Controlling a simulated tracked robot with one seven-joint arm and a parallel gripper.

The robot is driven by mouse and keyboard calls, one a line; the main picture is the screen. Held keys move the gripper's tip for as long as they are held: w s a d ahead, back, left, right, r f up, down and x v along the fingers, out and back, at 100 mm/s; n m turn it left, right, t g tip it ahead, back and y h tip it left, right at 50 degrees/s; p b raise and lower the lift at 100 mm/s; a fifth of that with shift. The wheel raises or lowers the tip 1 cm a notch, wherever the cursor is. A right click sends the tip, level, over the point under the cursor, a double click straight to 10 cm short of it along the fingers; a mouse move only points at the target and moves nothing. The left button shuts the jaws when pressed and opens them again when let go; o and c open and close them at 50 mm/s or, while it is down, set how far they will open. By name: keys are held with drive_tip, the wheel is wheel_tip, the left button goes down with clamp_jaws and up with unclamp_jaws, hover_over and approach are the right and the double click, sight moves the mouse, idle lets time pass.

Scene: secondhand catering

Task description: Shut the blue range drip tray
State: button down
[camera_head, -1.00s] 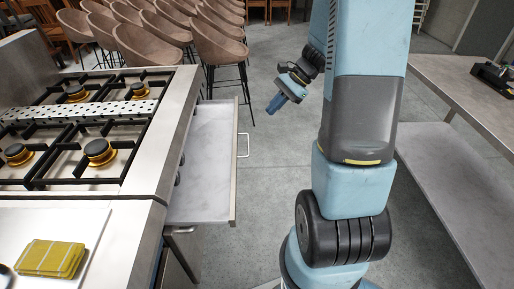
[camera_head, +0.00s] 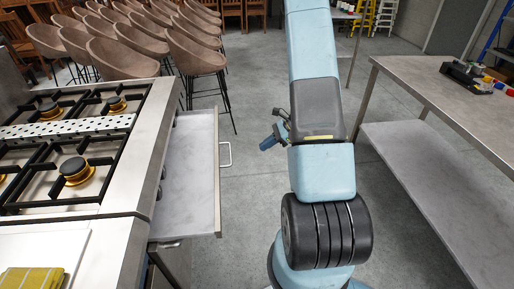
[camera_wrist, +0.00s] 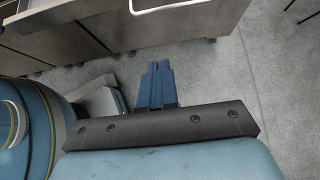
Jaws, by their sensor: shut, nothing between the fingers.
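The drip tray (camera_head: 190,185) is a shallow grey metal drawer pulled out from the right side of the range (camera_head: 120,180). Its front panel carries a bar handle (camera_head: 226,155) facing right. In the wrist view, part of a pale tray edge with a handle (camera_wrist: 152,8) shows at the top. My gripper (camera_head: 268,144) is to the right of the handle, apart from it, partly hidden by my arm. In the wrist view, the blue fingers of my gripper (camera_wrist: 157,66) are together with nothing between them, over the floor.
Gas burners (camera_head: 75,170) and a yellow cloth (camera_head: 32,280) are on the range side. Several brown stools (camera_head: 190,50) stand behind. A steel table (camera_head: 450,100) with a lower shelf is at right. Grey floor (camera_head: 250,205) lies free between range and arm.

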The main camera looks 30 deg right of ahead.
drive_tip(key=w+a+f, duration=0.3)
drive_tip(key=a+f, duration=0.1)
drive_tip(key=a, duration=0.6)
drive_tip(key=shift+f, duration=0.3)
drive_tip(key=shift+w, duration=0.1)
